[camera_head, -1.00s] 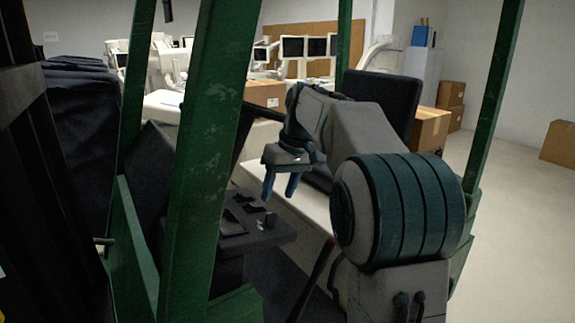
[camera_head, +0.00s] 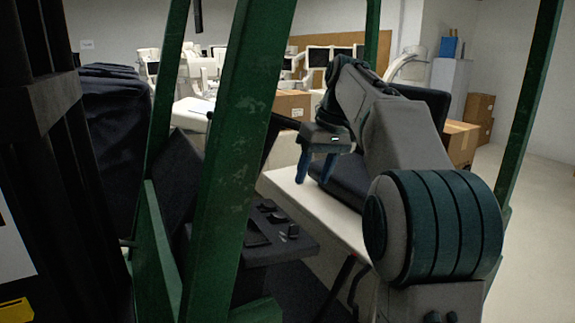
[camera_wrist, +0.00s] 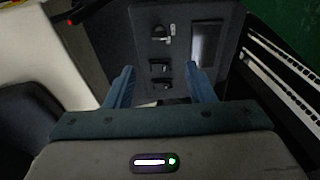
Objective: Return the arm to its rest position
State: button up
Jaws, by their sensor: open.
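My gripper (camera_head: 316,172) hangs from my raised grey arm in the head view, with its blue fingers pointing down. The fingers are apart, and nothing shows between them. In the wrist view my gripper (camera_wrist: 158,88) also shows open, above a dark panel (camera_wrist: 175,25) with small black fittings and a silver latch. The same dark panel (camera_head: 275,240) lies below and to the left of the gripper in the head view. My gripper is clear of it, with a visible gap.
Green posts (camera_head: 235,150) of a frame stand close on the left, and another post (camera_head: 522,110) stands on the right. A white table (camera_head: 318,205) lies behind the gripper with a dark chair back (camera_head: 345,183). Cardboard boxes (camera_head: 460,140) stand behind. Open floor (camera_head: 545,215) lies at right.

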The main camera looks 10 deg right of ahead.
jog(key=s+a+f+m+t+h, duration=0.1)
jog(key=s+a+f, duration=0.1)
jog(key=s+f, duration=0.8)
jog(key=s+a+f+m+t+h, duration=0.1)
jog(key=s+f+m+h, duration=0.1)
jog(key=s+f, duration=0.8)
jog(key=s, duration=0.6)
jog(key=shift+a, duration=0.35)
jog(key=shift+c, duration=1.4)
jog(key=shift+d, duration=0.1)
